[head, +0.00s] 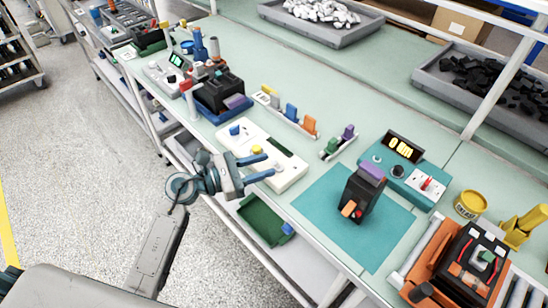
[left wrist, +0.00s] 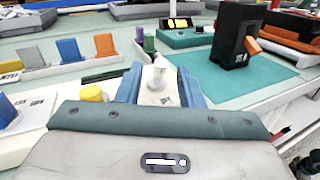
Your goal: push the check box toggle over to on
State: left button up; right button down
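The check box (head: 290,180) is a long white box along the front of the bench, with a blue knob (head: 235,130) and a yellow button (head: 257,150) on top. In the left wrist view, its pale toggle (left wrist: 159,72) stands up from the white top between my blue fingers. I cannot make out the toggle lever in the head view. My left gripper (head: 266,166) is open, its fingers over the right part of the box; it also shows in the left wrist view (left wrist: 158,88). A gap shows between each finger and the toggle. My right gripper is not in view.
A black breaker (head: 371,190) with an orange lever stands on a teal mat (head: 325,202) to the right. A teal meter (head: 432,183) with a lit display is behind it. Coloured pieces (head: 310,124) stand in a rack behind the box. A green bin (head: 262,222) sits below the bench edge.

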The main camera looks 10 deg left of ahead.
aim_at(274, 161)
pick_arm(q)
jog(key=shift+p+x, duration=0.45)
jog(key=shift+x, duration=1.4)
grip_shut()
